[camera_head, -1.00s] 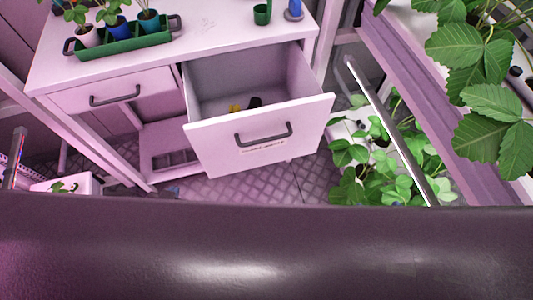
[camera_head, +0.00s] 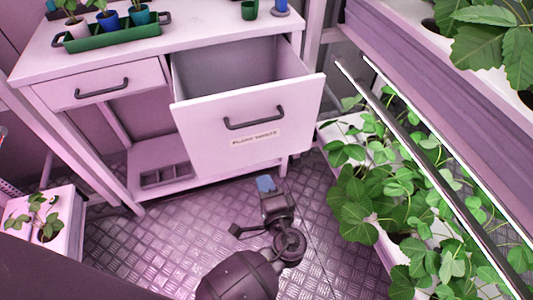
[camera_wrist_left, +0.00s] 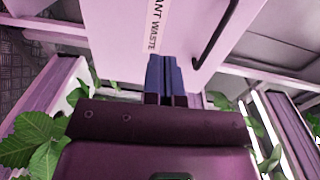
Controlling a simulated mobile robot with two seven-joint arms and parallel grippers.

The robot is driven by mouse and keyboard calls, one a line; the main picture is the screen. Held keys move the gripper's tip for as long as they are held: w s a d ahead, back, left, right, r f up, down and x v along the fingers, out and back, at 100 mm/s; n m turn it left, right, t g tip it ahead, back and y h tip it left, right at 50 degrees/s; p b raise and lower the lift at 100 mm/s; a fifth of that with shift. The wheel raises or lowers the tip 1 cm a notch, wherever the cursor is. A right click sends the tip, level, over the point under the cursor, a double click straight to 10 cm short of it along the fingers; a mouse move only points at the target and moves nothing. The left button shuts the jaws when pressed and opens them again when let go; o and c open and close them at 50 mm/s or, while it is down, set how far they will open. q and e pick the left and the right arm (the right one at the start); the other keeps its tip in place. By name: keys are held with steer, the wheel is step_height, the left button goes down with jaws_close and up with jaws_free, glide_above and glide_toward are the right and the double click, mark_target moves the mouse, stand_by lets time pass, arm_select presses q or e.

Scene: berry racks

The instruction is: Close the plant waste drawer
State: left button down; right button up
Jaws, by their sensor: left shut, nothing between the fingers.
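The plant waste drawer (camera_head: 245,128) is pulled open from the white cabinet. Its pale front carries a dark bar handle (camera_head: 253,119) and a label reading "PLANT WASTE" (camera_head: 255,138). My left gripper (camera_head: 265,184) is low in front of the drawer, just below its front panel in the head view. In the left wrist view its blue fingers (camera_wrist_left: 163,75) are together and empty, pointing at the drawer front (camera_wrist_left: 185,20) by the label. I cannot tell whether they touch it. The drawer's floor is hidden. My right gripper is out of view.
A second, closed drawer (camera_head: 105,84) is at the left, above an open shelf. A green tray (camera_head: 115,32) with potted seedlings stands on the cabinet top. Leafy racks and a metal rail (camera_head: 410,150) crowd the right. A white planter (camera_head: 65,225) stands at lower left.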

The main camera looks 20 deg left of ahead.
arm_select(q)
steer(key=b, duration=0.1)
glide_toward(250, 136)
steer(key=x, duration=0.7)
steer(key=shift+w, duration=0.15)
steer(key=shift+w+a, duration=0.1)
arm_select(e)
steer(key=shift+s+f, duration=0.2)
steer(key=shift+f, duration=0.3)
arm_select(q)
steer(key=shift+w+a, duration=0.1)
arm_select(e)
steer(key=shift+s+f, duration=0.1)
